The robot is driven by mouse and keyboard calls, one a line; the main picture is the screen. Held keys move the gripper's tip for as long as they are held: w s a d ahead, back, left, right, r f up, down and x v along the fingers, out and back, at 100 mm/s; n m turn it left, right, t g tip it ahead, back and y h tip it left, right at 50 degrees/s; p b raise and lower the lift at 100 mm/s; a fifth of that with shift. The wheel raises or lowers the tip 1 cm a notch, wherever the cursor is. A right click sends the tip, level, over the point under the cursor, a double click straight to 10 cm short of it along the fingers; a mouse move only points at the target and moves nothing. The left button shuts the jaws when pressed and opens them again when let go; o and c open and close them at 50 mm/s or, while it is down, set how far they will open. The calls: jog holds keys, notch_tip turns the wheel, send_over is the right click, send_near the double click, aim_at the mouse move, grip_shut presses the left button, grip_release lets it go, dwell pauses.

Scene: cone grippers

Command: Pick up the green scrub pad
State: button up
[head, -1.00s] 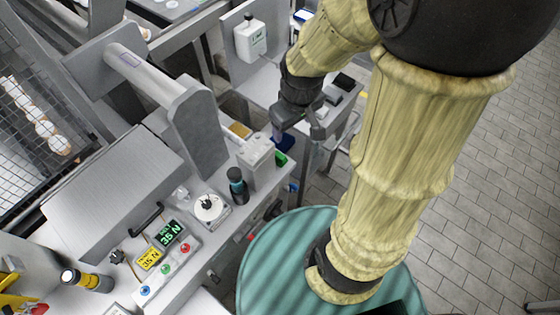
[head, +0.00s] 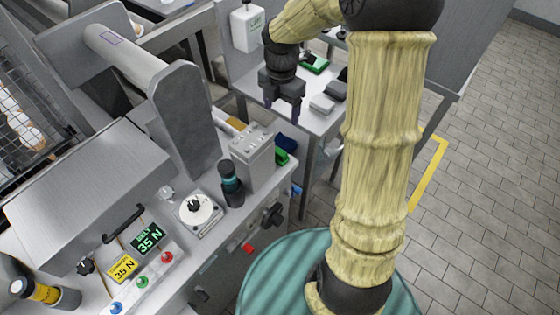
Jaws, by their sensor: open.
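Two green things are in view, and I cannot tell for sure which is the scrub pad. A flat green piece (head: 316,64) lies at the back of the small steel side table. A small green block (head: 281,157) sits beside the grey box on the near counter, partly hidden by that box. My gripper (head: 283,111) points down, open and empty, over the left part of the side table. The flat green piece is beyond it to the right; the green block is below it in the picture. Neither is between the fingers.
Grey blocks (head: 322,103) and a dark item lie on the side table (head: 318,122). A dark blue item (head: 287,142) is by the green block. A grey box (head: 253,156), a dark bottle (head: 231,184) and a white dial (head: 196,209) stand on the counter. A teal drum (head: 290,270) is in front.

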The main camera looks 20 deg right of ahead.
dwell(0.3)
send_near(281, 150)
jog(key=f, duration=0.5)
jog(key=shift+w+d, duration=0.1)
jog(key=shift+w, duration=0.25)
jog(key=f, duration=0.5)
jog(key=shift+s+f, duration=0.1)
jog(key=shift+s, duration=0.2)
jog(key=c, duration=1.1)
